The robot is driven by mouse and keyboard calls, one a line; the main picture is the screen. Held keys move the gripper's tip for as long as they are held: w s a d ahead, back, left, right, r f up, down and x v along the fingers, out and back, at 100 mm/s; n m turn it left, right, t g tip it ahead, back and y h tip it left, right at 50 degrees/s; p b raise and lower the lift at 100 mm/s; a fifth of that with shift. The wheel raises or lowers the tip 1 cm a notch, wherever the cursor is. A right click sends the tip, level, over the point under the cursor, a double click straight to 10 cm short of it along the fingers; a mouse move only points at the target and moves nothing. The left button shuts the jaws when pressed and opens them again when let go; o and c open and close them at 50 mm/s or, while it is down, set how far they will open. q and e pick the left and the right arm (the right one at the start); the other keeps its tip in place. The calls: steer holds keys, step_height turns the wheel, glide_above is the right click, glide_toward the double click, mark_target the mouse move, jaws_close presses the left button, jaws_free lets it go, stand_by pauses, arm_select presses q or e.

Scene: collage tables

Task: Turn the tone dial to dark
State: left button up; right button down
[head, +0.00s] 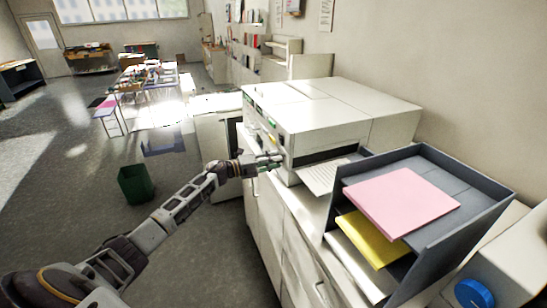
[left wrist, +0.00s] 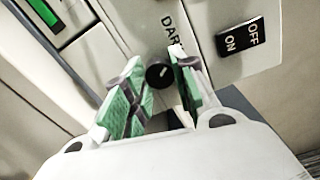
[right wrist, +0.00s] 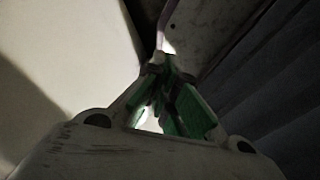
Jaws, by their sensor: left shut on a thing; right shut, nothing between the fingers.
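The copier (head: 305,115) is a white box machine on a cabinet. Its tone dial (left wrist: 159,75) is a small round black knob with a light pointer mark, seen in the left wrist view. Letters reading "DAR" show just above the dial, the rest hidden by a finger. My left gripper (left wrist: 160,82) has its green-padded fingers on both sides of the dial and is shut on it. In the head view the left gripper (head: 268,162) is at the copier's front face. My right gripper (right wrist: 160,75) is shut and empty in the right wrist view.
A black ON/OFF switch (left wrist: 240,37) is right of the dial. A dark tray (head: 485,190) with pink paper (head: 400,200) and yellow paper (head: 370,238) stands right of the copier. A green bin (head: 137,184) is on the floor, which is mostly clear at left.

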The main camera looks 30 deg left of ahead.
arm_select(q)
steer(key=shift+a+n+p, duration=0.1)
steer(key=shift+n+p, duration=0.45)
steer(key=shift+n, duration=0.55)
arm_select(e)
steer(key=shift+a+r, duration=0.5)
steer(key=shift+r, duration=0.25)
steer(key=shift+d, duration=0.1)
arm_select(q)
steer(key=o, duration=1.1)
steer(key=shift+c, duration=0.2)
arm_select(e)
steer(key=shift+d, duration=0.25)
steer(key=shift+d, duration=0.1)
